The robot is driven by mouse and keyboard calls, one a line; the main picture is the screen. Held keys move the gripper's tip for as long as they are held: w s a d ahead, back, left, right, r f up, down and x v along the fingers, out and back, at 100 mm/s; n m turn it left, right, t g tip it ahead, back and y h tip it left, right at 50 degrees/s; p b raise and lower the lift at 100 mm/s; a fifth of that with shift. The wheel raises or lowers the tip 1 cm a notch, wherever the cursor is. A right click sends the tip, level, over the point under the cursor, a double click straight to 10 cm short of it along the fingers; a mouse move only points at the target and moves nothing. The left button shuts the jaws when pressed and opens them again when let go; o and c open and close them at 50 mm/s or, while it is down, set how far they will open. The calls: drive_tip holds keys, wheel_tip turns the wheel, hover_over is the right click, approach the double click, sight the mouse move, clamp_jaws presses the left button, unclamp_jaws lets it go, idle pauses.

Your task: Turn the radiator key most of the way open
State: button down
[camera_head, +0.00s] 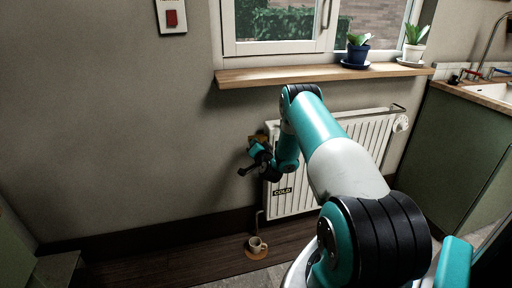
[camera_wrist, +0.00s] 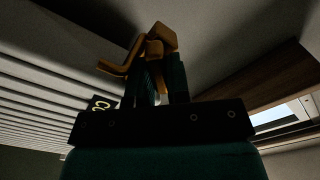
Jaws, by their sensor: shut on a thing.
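The radiator key (camera_wrist: 161,35) is a brass-coloured piece with a bent arm reaching left in the wrist view. My gripper (camera_wrist: 161,68) is shut on it, with a finger on either side of its lower part. In the head view a bit of brass (camera_head: 257,138) shows just above my gripper (camera_head: 260,153), at the left end of the white radiator (camera_head: 345,146). My gripper and arm hide most of the key there. How far the key is turned cannot be told.
A "COLD" label (camera_head: 283,191) is on the radiator's lower left. A wooden sill (camera_head: 290,76) with two potted plants runs above. A cup (camera_head: 257,244) stands on the floor below, beside a pipe.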

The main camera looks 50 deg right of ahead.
drive_tip(key=m, duration=0.4)
drive_tip(key=shift+f+m, duration=0.1)
drive_tip(key=shift+m, duration=1.6)
drive_tip(key=c, duration=1.1)
unclamp_jaws()
drive_tip(key=shift+s+f, duration=0.1)
drive_tip(key=shift+s, duration=0.05)
